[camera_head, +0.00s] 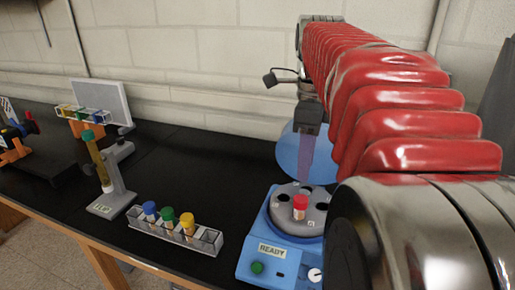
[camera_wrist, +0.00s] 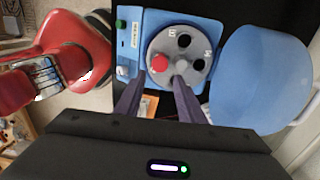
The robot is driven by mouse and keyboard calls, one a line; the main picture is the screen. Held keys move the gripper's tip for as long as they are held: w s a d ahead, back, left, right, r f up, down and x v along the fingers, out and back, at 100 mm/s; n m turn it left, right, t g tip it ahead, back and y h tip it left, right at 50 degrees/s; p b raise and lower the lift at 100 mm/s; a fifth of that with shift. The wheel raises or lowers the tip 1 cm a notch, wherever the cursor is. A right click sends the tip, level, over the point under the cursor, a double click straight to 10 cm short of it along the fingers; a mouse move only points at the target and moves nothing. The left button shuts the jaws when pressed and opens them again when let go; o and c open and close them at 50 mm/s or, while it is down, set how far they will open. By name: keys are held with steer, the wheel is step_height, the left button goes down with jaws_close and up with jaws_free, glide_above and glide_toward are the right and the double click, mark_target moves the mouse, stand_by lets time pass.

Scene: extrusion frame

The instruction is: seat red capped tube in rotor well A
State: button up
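The red capped tube (camera_head: 299,207) stands upright in a well of the grey rotor (camera_head: 284,219), its cap and upper body above the rotor face. In the wrist view its red cap (camera_wrist: 160,63) sits at the lower left of the rotor (camera_wrist: 166,37). Two dark empty wells show beside it. Letters are marked by those wells but are too small to read surely; the letter at the tube's well is not visible. My gripper (camera_head: 305,182) is just above and behind the tube. In the wrist view its fingers (camera_wrist: 157,83) are spread apart, with nothing between them.
The blue centrifuge (camera_head: 252,262) reads READY; its round blue lid (camera_wrist: 262,78) is raised behind the rotor. A clear rack (camera_head: 210,241) with blue, green and yellow capped tubes stands left of it. Farther left is a grey stand (camera_head: 112,200) with a green-capped tube. Bench between is clear.

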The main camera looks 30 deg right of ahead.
steer(key=shift+a, duration=0.1)
steer(key=s+a+f+n+t, duration=0.2)
steer(key=a+f+n, duration=0.4)
steer(key=a+n, duration=0.5)
steer(key=s+a+f+n+t, duration=0.2)
steer(key=a+f+n, duration=0.5)
steer(key=a+n, duration=0.4)
steer(key=n+t, duration=0.1)
steer(key=n, duration=0.5)
steer(key=shift+a+f+t, duration=0.25)
steer(key=shift+a+t, duration=0.05)
